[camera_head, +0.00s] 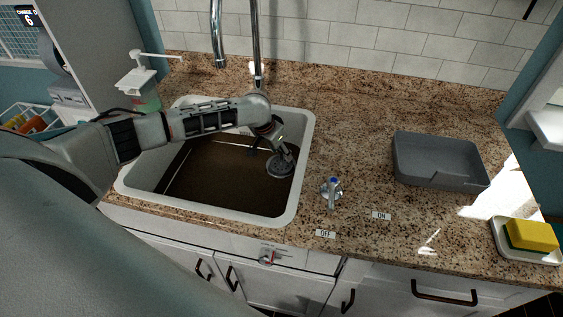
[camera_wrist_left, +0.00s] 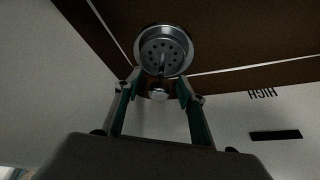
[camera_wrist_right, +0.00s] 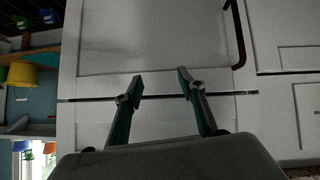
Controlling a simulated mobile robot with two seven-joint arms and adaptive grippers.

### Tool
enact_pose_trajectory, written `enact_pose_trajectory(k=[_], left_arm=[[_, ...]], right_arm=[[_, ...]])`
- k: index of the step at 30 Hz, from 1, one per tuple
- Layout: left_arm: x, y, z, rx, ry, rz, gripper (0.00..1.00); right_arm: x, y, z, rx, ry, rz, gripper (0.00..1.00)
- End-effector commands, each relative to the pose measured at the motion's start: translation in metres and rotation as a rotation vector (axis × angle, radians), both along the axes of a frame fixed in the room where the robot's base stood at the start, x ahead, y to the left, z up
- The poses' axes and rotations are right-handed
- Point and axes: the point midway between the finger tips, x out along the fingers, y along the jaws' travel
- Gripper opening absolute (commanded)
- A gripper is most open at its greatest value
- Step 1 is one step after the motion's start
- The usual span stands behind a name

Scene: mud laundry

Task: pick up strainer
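The strainer (camera_head: 281,166) is a round grey metal disc with holes. It is inside the sink (camera_head: 307,150), near its right wall, above or at the brown water. In the left wrist view the strainer (camera_wrist_left: 163,48) shows its perforated face and a stem ending in a round knob. My left gripper (camera_head: 270,146) reaches down into the sink beside the strainer. Its fingers (camera_wrist_left: 159,88) are open, one on each side of the knob, with a gap visible. My right gripper (camera_wrist_right: 160,84) is open and empty in front of white cabinet doors.
The faucet (camera_head: 255,45) rises behind the sink. A soap dispenser (camera_head: 142,90) stands at the back left. A blue-topped handle (camera_head: 332,190) is right of the sink. A grey tub (camera_head: 440,160) and a yellow sponge (camera_head: 531,235) on a dish are farther right.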

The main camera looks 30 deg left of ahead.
Motion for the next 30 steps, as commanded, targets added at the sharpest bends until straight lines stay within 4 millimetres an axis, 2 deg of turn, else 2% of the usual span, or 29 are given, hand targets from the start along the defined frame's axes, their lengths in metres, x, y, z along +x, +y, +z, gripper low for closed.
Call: enact_pose_trajectory(k=[4,11,12,16,17,30], left_arm=[[0.0051,-0.0015,-0.0102,-0.001,-0.001,0.001,0.4],[0.0056,-0.0015,-0.0119,0.0,-0.001,-0.002,0.4],[0.0055,-0.0015,-0.0118,0.0,-0.001,-0.001,0.37],[0.0055,-0.0014,-0.0117,0.0,-0.001,-0.001,0.03],[0.0055,-0.0014,-0.0117,0.0,-0.001,-0.001,0.0],[0.0045,-0.0001,-0.0082,-0.001,-0.002,0.0,0.0]], right_arm=[[-0.0004,-0.0009,0.0002,-0.001,0.002,-0.001,0.4],[-0.0001,-0.0013,0.0002,-0.002,0.001,-0.001,0.4],[-0.0001,-0.0013,0.0002,-0.002,0.001,-0.001,0.4],[-0.0001,-0.0013,0.0002,-0.002,0.001,-0.001,0.4],[-0.0001,-0.0013,0.0002,-0.002,0.001,-0.001,0.4],[-0.0002,-0.0014,-0.0008,-0.002,0.001,-0.002,0.4]])
